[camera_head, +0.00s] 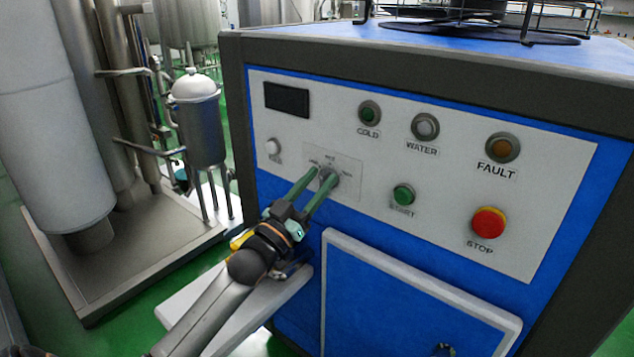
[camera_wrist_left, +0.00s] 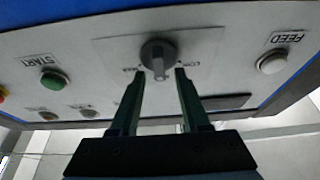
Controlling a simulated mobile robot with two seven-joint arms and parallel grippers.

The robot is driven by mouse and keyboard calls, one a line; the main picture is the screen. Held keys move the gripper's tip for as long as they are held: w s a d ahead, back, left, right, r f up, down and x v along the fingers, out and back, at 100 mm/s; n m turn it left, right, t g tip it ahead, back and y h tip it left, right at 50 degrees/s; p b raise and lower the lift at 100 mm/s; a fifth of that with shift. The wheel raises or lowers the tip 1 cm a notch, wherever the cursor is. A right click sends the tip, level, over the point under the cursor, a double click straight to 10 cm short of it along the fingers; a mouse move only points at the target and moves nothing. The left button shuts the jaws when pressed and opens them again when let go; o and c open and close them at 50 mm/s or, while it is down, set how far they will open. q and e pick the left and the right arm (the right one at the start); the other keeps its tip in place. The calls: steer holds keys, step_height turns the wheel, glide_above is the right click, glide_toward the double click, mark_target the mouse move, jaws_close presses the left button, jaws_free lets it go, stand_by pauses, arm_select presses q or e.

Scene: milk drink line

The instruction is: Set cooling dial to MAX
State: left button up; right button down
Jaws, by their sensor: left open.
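The cooling dial (camera_head: 329,177) is a small grey knob on a light plate in the white panel of the blue cabinet. In the left wrist view, which shows the panel upside down, the dial (camera_wrist_left: 158,52) has a bar pointing to the picture's bottom, towards the plate's middle mark in the head view. My left gripper (camera_head: 324,174) is open at the dial. Its two green fingertips (camera_wrist_left: 160,73) stand one on each side of the bar, with small gaps visible. The small labels around the dial are partly hidden by the fingers and hard to read. My right gripper is not in view.
The panel also has a green START button (camera_head: 403,195), a red STOP button (camera_head: 488,222), a white FEED button (camera_wrist_left: 271,62), lamps and a dark display (camera_head: 286,99). A framed door (camera_head: 420,300) is below. Steel tanks (camera_head: 198,125) stand to the left.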

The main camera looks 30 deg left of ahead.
arm_select(q)
jaws_close()
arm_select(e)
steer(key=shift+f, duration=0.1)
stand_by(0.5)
